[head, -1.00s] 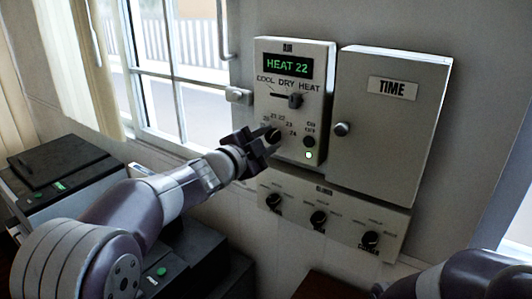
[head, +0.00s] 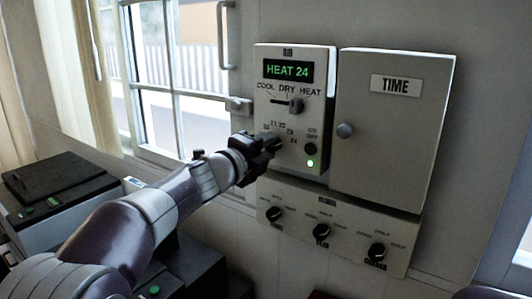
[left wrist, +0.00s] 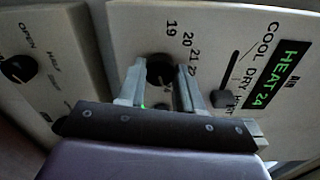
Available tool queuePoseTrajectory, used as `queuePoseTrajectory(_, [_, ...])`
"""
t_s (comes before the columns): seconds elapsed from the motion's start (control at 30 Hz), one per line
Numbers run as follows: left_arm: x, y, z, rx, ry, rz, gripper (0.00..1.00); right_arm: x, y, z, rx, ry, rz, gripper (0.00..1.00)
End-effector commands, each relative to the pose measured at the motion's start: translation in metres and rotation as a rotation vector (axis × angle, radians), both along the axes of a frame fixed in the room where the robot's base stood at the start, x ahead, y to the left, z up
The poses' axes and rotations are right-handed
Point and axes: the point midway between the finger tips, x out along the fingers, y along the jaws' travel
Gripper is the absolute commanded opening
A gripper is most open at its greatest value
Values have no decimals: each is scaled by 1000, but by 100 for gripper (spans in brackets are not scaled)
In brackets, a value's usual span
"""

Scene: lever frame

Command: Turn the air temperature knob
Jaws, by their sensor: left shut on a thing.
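The air control panel (head: 262,92) is a pale box on the wall, and its green display (head: 288,71) reads HEAT 24. The air temperature knob (left wrist: 159,68) is a dark round knob, seen between the finger pads in the left wrist view, with numbers 19, 20, 21 beside it. In the head view my gripper mostly covers it. My left gripper (head: 272,145) reaches the panel from the left and is shut on the knob; its two fingers (left wrist: 160,78) sit on either side of it. My right gripper is not in view.
A COOL DRY HEAT slider (head: 295,105) is above the knob; a black button (head: 311,149) and green lamp (head: 310,163) are right of it. A TIME cabinet (head: 385,135) stands right. A lower panel (head: 345,235) has three knobs. A window is left.

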Motion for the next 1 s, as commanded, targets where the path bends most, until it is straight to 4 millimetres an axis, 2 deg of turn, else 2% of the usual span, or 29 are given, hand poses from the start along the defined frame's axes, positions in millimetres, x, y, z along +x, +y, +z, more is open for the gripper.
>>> queuePoseTrajectory(0.63, [0, 0, -1, 40, -23, -1, 5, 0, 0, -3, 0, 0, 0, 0])
queuePoseTrajectory(0.67, [0, 0, -1, 40, -23, -1, 42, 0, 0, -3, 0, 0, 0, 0])
queuePoseTrajectory(0.7, [0, 0, -1, 40, -23, -1, 55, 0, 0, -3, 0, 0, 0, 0])
queuePoseTrajectory(0.73, [0, 0, -1, 40, -23, -1, 61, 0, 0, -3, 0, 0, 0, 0])
queuePoseTrajectory(1.0, [0, 0, -1, 39, -25, 0, 61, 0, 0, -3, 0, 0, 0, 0])
